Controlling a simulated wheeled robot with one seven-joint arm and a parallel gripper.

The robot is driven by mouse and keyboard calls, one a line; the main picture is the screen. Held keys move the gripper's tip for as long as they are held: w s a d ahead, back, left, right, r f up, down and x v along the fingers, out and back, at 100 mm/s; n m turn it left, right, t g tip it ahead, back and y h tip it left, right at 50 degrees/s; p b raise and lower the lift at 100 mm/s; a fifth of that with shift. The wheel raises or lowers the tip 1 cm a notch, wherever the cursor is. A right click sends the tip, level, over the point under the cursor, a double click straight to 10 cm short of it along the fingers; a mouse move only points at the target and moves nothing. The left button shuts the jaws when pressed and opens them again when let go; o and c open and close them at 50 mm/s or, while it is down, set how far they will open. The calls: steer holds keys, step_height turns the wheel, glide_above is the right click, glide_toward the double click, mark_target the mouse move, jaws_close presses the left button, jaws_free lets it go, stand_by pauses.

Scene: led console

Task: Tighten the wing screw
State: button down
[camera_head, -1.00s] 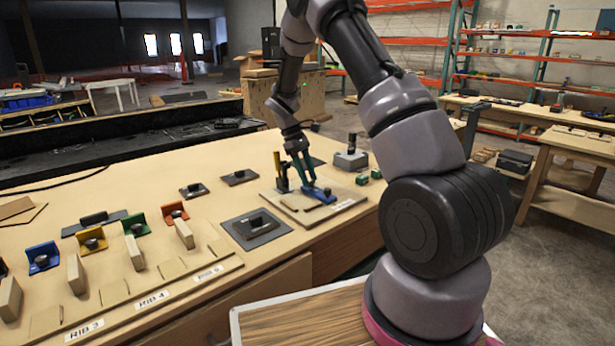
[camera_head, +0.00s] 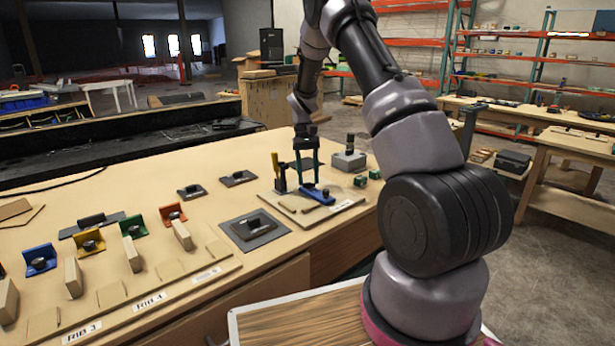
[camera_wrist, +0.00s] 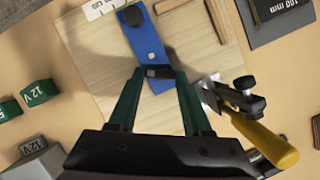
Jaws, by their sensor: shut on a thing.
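A blue part (camera_head: 319,195) lies on the light wooden board (camera_head: 346,203); it also shows in the wrist view (camera_wrist: 148,48). A small dark piece (camera_wrist: 159,72), which looks like the wing screw, sits at the near end of the blue part. My gripper (camera_head: 308,178) points down over the blue part. In the wrist view the green fingertips of my gripper (camera_wrist: 157,73) are closed on either side of the dark piece. The fingers hide part of its sides, and how far it is turned in cannot be told.
A clamp with a yellow handle (camera_wrist: 267,138) stands right beside my gripper in the wrist view. A black round knob (camera_wrist: 132,15) is at the blue part's far end. Green 12 V blocks (camera_wrist: 38,92) and a grey block (camera_head: 349,160) stand nearby. Coloured brackets (camera_head: 135,223) line the left side.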

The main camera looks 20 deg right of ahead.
steer(key=shift+r+m, duration=0.15)
steer(key=shift+m, duration=0.55)
steer(key=shift+y, duration=0.3)
steer(key=shift+c, duration=1.6)
jaws_free()
steer(key=v, duration=1)
steer(key=shift+r, duration=0.35)
steer(key=shift+d+r, duration=0.1)
